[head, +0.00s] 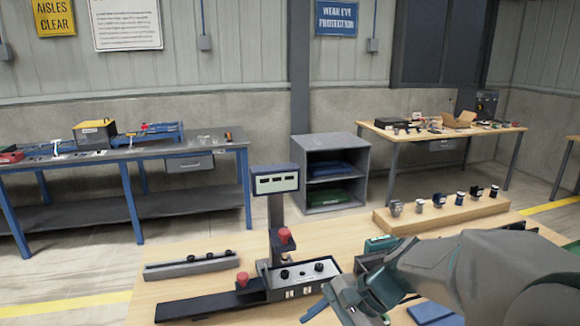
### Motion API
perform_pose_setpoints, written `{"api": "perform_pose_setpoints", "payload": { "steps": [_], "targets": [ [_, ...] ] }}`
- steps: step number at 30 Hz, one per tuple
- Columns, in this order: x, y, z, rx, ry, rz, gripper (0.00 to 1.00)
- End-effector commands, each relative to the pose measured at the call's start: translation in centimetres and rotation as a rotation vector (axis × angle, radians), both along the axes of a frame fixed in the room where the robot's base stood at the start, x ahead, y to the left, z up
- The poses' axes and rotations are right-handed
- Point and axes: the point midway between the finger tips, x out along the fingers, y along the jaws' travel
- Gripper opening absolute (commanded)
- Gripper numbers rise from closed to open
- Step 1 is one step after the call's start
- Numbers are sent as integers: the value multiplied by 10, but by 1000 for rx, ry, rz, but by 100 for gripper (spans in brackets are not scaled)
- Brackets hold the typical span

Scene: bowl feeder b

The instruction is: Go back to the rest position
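My arm reaches in from the right edge over the light wooden table (230,246). My gripper (345,308) is low at the bottom edge, in front of the table's right half. Its fingers point down and are partly cut off by the frame, so how far apart they are and whether they hold anything is unclear. Just left of it stands a bowl feeder control unit (305,278) with black knobs, a post with a display (276,183) and red knobs. A dark rail (210,303) runs left from its base.
A grey bar with black knobs (192,264) lies at the table's back left. A wooden block (440,212) with several small parts stands at the back right. A blue item (434,313) lies by my arm. Behind are a blue workbench (185,150), a grey shelf (330,140) and another table (400,133).

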Motion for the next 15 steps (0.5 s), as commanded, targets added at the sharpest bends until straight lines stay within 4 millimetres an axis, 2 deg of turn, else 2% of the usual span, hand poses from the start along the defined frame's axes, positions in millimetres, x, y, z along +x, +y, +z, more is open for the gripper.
{"api": "perform_pose_setpoints", "payload": {
  "steps": [1, 6, 9, 15],
  "targets": [
    [-16, -6, -1, -94, -63, 83, 49],
    [-55, -39, -7, -404, -259, 370, 49],
    [-69, -59, -7, -558, -360, 522, 49],
    [-79, -85, -1, -752, -485, 716, 49]
  ]
}}
